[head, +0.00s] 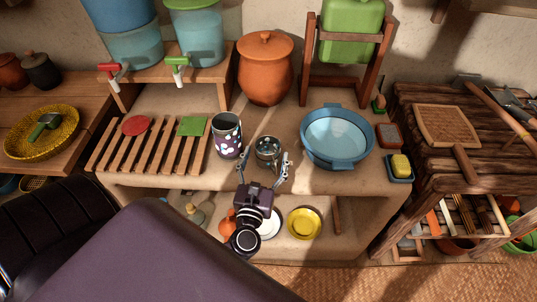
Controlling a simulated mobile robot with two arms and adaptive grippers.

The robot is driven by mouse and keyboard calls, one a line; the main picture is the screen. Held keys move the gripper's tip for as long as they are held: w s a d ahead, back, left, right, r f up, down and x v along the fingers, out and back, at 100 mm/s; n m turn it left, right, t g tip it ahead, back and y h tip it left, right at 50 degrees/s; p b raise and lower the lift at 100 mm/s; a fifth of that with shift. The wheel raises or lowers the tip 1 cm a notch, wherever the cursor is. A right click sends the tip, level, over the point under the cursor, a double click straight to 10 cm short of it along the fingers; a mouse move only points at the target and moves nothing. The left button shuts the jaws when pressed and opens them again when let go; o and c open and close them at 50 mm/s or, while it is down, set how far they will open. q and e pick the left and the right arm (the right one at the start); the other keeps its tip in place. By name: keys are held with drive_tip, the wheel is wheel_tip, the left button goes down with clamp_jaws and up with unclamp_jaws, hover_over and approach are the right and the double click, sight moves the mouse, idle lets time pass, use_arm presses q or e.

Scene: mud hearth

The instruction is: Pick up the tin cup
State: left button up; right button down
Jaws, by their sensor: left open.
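The tin cup (268,147) is a small grey metal cup standing upright on the mud ledge, near its front edge. My left gripper (265,164) is open at the cup's near side. One finger is to the left of the cup and the other to the right. I cannot tell whether either finger touches it. The lower front of the cup is partly hidden by the gripper. My right gripper is not in view.
A patterned mug (227,140) stands close to the left of the cup. A blue basin (337,161) is to the right, and a large clay pot (265,75) is behind. A slatted rack (112,156) lies at left. A yellow plate (304,223) is on the lower shelf.

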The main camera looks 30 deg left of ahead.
sight(265, 157)
use_arm(q)
drive_tip(key=x, duration=0.3)
drive_tip(key=shift+w+a+f, duration=0.1)
drive_tip(key=shift+w+a, duration=0.05)
drive_tip(key=shift+c, duration=0.3)
drive_tip(key=c, duration=1.2)
